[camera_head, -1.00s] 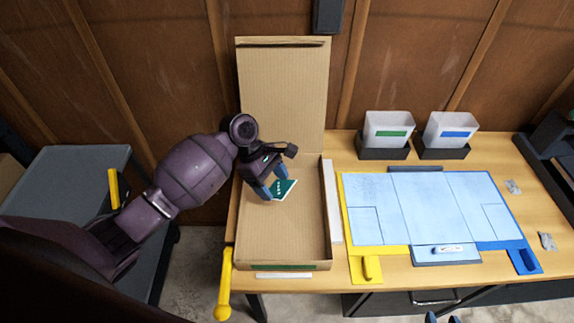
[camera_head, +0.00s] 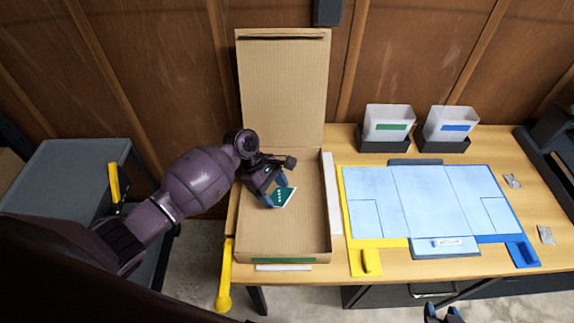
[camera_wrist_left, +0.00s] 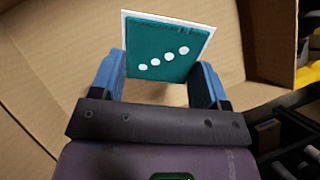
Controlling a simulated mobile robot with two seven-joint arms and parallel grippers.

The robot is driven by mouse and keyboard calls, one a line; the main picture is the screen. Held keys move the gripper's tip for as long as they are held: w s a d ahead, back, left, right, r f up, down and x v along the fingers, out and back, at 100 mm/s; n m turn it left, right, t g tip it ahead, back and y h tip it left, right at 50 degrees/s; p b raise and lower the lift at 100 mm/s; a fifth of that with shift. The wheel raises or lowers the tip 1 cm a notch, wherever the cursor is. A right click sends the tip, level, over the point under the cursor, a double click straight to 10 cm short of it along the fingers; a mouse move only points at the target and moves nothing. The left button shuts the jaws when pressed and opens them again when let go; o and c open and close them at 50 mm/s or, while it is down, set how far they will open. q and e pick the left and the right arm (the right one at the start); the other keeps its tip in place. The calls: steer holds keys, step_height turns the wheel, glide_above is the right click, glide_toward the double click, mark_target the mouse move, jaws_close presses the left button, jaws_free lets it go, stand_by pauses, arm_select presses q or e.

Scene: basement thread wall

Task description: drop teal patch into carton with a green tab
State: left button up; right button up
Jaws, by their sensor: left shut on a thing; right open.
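The teal patch (camera_head: 284,198) is a small square with a white border and a row of white dots. My left gripper (camera_head: 274,195) is shut on it and holds it inside the open cardboard carton (camera_head: 290,235). The patch also shows between the blue fingers in the left wrist view (camera_wrist_left: 168,50). I cannot tell whether it touches the carton floor. The carton's lid (camera_head: 283,85) stands open at the back, and a green tab (camera_head: 283,260) is on its front wall. My right gripper (camera_head: 443,315) is open and empty at the bottom edge, partly cut off.
A blue mat with yellow and blue edges (camera_head: 425,205) lies right of the carton. Two bins, one with a green label (camera_head: 388,124) and one with a blue label (camera_head: 450,124), stand behind it. Small grey packets (camera_head: 546,235) lie at the right. A yellow handle (camera_head: 225,275) is at the front left.

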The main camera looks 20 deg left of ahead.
arm_select(q)
steer(key=o, duration=1)
steer(key=shift+c, duration=0.2)
steer(key=v, duration=1)
steer(key=shift+a+r, duration=0.2)
steer(key=shift+r, duration=0.15)
